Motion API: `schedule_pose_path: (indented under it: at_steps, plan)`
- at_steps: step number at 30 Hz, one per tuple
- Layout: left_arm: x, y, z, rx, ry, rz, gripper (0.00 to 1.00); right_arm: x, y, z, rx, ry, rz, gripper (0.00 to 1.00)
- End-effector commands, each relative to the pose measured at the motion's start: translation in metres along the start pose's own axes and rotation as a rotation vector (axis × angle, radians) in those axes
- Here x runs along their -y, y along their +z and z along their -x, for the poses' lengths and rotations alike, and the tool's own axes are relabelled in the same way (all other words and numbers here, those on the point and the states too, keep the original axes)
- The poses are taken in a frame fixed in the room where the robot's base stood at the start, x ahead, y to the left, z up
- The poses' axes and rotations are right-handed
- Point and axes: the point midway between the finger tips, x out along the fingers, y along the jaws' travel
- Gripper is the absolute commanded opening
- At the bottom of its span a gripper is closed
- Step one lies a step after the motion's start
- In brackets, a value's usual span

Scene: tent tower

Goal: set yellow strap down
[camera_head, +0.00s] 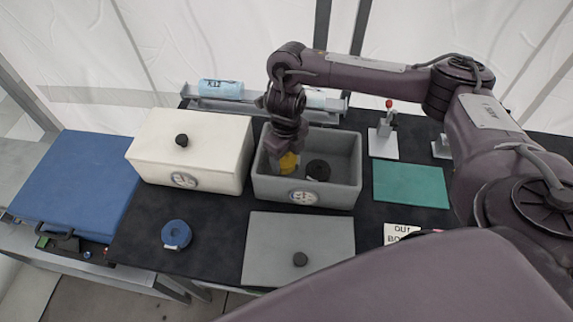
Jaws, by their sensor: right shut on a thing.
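My right gripper (279,160) reaches down from above into the open grey box (330,190), at its left side. It is shut on the yellow strap (289,162), which shows as a small yellow roll at the fingers. The box walls and the gripper hide part of the strap, and I cannot tell whether it touches the box floor. A black roll (318,170) lies in the same box, to the right of the strap. My left gripper is not in view.
A white lidded box (205,145) stands left of the grey box. A grey lid (298,240) with a black knob lies in front. A blue roll (176,234) lies front left. A green mat (411,184) and a red-knobbed clamp (384,135) are at the right.

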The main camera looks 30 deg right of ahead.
Motion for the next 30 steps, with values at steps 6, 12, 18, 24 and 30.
schedule_pose_path:
  at_steps: [6,12,18,24,30]
  plan:
    - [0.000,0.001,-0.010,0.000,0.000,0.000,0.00,0.000,-0.001,-0.029,-0.003,0.002,-0.002,0.35]
    - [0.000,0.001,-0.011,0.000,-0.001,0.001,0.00,0.000,0.000,-0.037,0.001,0.000,-0.001,0.35]
    - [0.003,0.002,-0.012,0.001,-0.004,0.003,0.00,0.000,0.000,-0.037,0.001,-0.001,-0.001,0.35]
    - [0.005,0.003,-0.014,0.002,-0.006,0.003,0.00,0.001,0.000,-0.040,0.000,-0.001,-0.001,0.69]
    - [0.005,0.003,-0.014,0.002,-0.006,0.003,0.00,0.001,0.000,-0.040,0.000,-0.001,-0.001,0.82]
